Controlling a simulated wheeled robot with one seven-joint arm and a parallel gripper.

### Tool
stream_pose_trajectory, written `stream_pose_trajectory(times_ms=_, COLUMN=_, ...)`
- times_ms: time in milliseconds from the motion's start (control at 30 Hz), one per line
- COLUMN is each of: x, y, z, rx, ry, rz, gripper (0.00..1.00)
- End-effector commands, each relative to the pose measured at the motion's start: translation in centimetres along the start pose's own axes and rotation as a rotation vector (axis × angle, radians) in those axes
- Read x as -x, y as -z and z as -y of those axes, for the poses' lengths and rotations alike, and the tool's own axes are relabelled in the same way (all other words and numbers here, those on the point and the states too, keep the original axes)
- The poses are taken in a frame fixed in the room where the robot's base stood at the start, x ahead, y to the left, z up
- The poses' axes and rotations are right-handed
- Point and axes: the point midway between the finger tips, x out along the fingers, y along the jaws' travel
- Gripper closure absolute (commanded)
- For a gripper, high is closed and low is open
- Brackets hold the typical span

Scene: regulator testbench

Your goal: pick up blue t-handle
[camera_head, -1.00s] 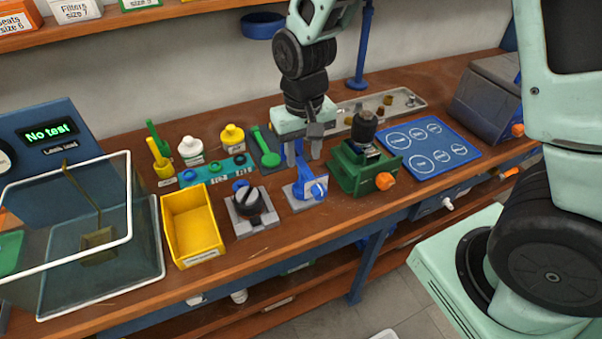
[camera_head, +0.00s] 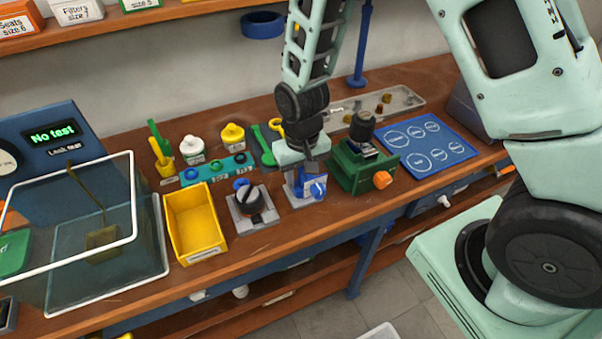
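The blue t-handle (camera_head: 318,190) stands on a small light grey base plate (camera_head: 304,201) near the front of the bench. My gripper (camera_head: 304,176) is lowered from above right over it, with its fingers at the blue part. The gripper body hides the top of the handle. The fingers are small and partly merge with the handle, so I cannot tell whether they are closed on it. The handle still sits at its plate.
A green vise (camera_head: 358,172) with an orange knob stands close on the right. A grey block with a black knob (camera_head: 250,201) is close on the left, beside a yellow bin (camera_head: 195,224). A blue mat (camera_head: 428,147) lies further right. A green wrench-like tool (camera_head: 264,147) lies behind.

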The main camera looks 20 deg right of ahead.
Motion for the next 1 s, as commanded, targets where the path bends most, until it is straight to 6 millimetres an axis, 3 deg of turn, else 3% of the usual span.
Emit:
stream_pose_trajectory(times_ms=67, x=0.0, y=0.0, z=0.0, rx=0.0, ry=0.0, rz=0.0, gripper=0.66)
stream_pose_trajectory(times_ms=167, x=0.0, y=0.0, z=0.0, rx=0.0, ry=0.0, rz=0.0, gripper=0.93)
stream_pose_trajectory(times_ms=633, x=1.1, y=0.1, z=0.1, rx=0.001, ry=0.001, rz=-0.003, gripper=0.94)
stream_pose_trajectory(times_ms=1000, x=6.7, y=0.2, z=0.1, rx=0.001, ry=0.002, rz=-0.007, gripper=0.94)
